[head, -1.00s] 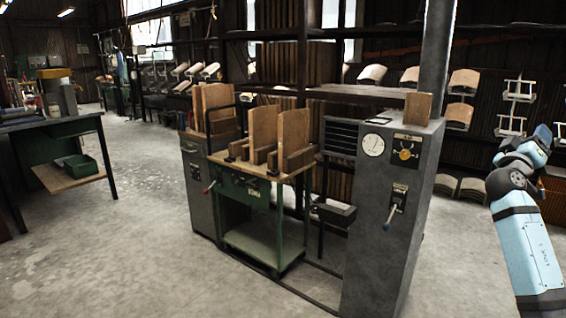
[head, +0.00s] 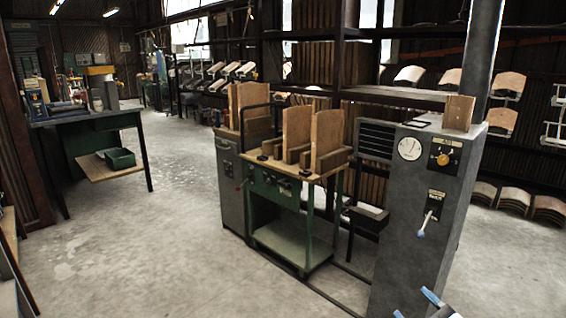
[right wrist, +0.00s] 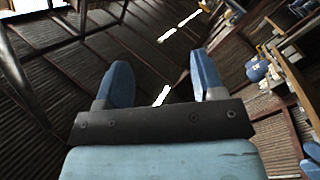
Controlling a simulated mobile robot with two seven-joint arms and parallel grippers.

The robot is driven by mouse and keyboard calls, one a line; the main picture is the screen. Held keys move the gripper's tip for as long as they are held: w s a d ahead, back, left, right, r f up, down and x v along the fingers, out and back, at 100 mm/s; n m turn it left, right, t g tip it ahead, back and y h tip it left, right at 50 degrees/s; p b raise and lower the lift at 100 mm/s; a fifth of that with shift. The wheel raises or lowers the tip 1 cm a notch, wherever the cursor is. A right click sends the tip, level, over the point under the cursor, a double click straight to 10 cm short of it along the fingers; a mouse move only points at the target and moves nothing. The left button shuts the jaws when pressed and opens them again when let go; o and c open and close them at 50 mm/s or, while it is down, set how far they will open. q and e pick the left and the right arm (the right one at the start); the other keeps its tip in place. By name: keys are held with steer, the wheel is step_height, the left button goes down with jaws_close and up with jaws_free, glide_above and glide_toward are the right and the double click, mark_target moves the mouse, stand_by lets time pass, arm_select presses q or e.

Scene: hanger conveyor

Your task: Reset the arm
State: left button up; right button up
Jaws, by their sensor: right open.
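My right gripper (head: 415,305) shows only its blue fingertips at the bottom edge of the head view, in front of the base of the grey control cabinet in the picture. In the right wrist view my right gripper (right wrist: 162,80) has its two blue fingers spread wide apart with nothing between them. Behind the fingers there is dark corrugated wall or roof and bright strips. The rest of my right arm is out of the head view. My left gripper is in neither view.
A grey control cabinet (head: 420,220) with a gauge and lever stands right of centre. Beside it is a green cart (head: 291,245) with upright wooden boards. A green workbench (head: 95,122) stands at the left. Open concrete floor (head: 160,240) lies at the front left.

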steer(key=s+a+f+m+g+y, duration=0.2)
steer(key=s+a+g+y, duration=0.35)
steer(key=s+a, duration=1.1)
step_height(320, 180, up, 9)
steer(key=w+d+m+t+h+p, duration=0.1)
steer(key=w+m+t+h+p, duration=0.25)
steer(key=p, duration=1.45)
arm_select(q)
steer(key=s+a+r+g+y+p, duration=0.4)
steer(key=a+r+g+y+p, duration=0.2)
steer(key=p, duration=1.3)
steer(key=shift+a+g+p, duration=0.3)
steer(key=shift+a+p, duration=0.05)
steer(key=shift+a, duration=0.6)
arm_select(e)
steer(key=s+d+r+m+g+h, duration=0.2)
steer(key=s+d+g+h, duration=0.1)
steer(key=s+d+g, duration=0.1)
steer(key=shift+s+d+g, duration=0.3)
steer(key=shift+s+d, duration=0.5)
steer(key=shift+s, duration=0.35)
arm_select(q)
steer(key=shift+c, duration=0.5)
arm_select(e)
steer(key=shift+c, duration=0.3)
